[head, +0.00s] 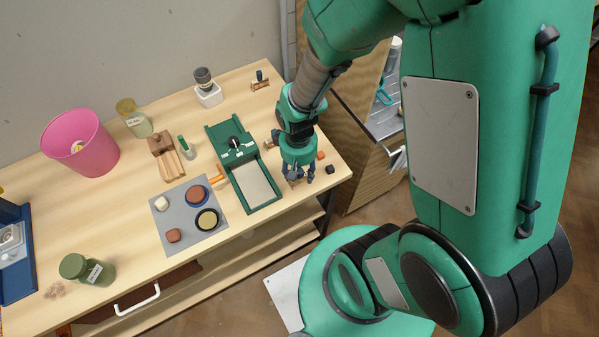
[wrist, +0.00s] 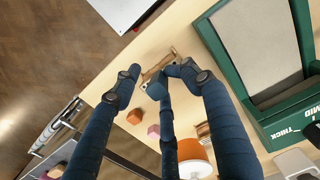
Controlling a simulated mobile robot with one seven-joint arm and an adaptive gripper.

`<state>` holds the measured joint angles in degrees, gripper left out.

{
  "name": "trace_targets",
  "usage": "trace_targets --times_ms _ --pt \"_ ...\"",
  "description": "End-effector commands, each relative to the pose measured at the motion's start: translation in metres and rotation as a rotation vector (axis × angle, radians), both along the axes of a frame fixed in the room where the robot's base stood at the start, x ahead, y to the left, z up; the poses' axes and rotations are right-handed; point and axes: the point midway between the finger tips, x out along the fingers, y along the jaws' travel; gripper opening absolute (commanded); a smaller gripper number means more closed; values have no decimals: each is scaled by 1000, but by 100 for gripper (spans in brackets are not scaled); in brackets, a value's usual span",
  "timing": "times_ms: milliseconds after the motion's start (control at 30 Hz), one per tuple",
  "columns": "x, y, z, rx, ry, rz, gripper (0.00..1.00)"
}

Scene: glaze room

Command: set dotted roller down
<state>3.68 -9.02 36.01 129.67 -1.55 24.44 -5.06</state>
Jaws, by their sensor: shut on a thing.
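My gripper (head: 297,179) is low over the right end of the table. A small wooden stand (wrist: 160,62) lies directly beneath the fingertips, near the table edge. I cannot tell whether the roller touches the stand. A similar small wooden stand (head: 260,86) at the back of the table carries a dark blue piece.
The green slab tray (head: 264,208) stands close left of my gripper. Small cubes, one pink (wrist: 153,131) and one dark (head: 330,169), lie nearby. An orange-topped object (wrist: 194,152) is partly behind the fingers. A grey mat (head: 160,218) and a pink bucket (head: 92,140) are farther left.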

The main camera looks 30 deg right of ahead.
Motion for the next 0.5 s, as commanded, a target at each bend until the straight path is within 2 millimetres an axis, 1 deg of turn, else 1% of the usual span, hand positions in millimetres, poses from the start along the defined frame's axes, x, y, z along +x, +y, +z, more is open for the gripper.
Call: trace_targets --times_ms 333,500 --pt "0 0 0 0 0 0 35" --pt "1 0 5 0 -1 0 35"
